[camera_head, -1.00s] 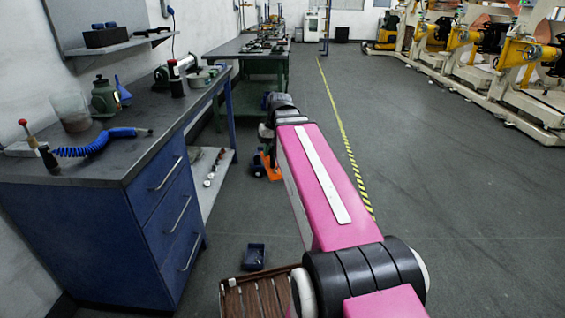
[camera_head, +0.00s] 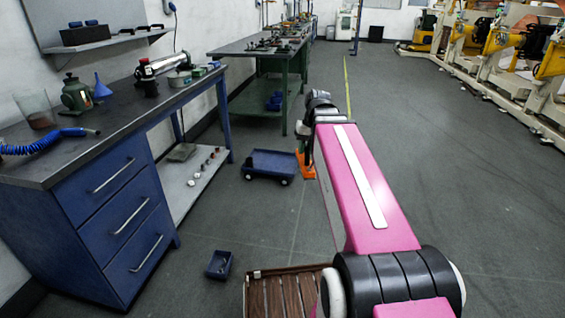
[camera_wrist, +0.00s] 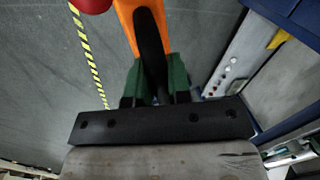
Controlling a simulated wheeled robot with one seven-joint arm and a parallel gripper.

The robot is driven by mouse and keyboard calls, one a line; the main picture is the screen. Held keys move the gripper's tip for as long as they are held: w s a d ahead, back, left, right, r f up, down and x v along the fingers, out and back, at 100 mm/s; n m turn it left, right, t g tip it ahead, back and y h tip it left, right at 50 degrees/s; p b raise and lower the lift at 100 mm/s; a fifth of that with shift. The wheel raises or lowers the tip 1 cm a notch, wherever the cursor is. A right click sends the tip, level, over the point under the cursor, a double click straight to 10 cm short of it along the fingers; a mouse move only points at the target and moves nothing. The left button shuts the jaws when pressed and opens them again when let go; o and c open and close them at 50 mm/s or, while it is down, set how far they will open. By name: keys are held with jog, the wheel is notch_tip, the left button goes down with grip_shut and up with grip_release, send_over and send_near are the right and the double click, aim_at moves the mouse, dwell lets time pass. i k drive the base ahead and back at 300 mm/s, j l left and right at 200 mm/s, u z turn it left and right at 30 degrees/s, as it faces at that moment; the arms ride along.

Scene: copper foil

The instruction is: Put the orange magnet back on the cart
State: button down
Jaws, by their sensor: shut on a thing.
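The orange magnet (camera_head: 307,166) hangs from my gripper (camera_head: 304,132) beyond the pink arm, above the floor. In the wrist view the orange piece has a black middle part (camera_wrist: 150,45), and the green fingers of my gripper (camera_wrist: 158,78) are shut on it. A red rounded thing (camera_wrist: 92,4) shows at the top edge; I cannot tell whether it belongs to the magnet.
A blue workbench with drawers (camera_head: 118,215) stands at the left, with a low shelf (camera_head: 192,188) beside the cart. A green-legged table (camera_head: 284,105) is behind. A small blue bin (camera_head: 219,264) and a brown slatted crate (camera_head: 262,298) are in front. Floor at right is clear.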

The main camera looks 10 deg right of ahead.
aim_at(280, 162)
jog(key=i+l, duration=0.4)
jog(key=i, duration=0.2)
jog(key=i+l, duration=0.4)
jog(key=i, duration=0.2)
jog(key=i+j, duration=0.2)
jog(key=i, duration=0.25)
jog(key=i+j, duration=0.2)
jog(key=i, duration=0.25)
jog(key=i+j, duration=0.15)
jog(key=i, duration=0.3)
jog(key=i+j, duration=0.2)
jog(key=i, duration=0.25)
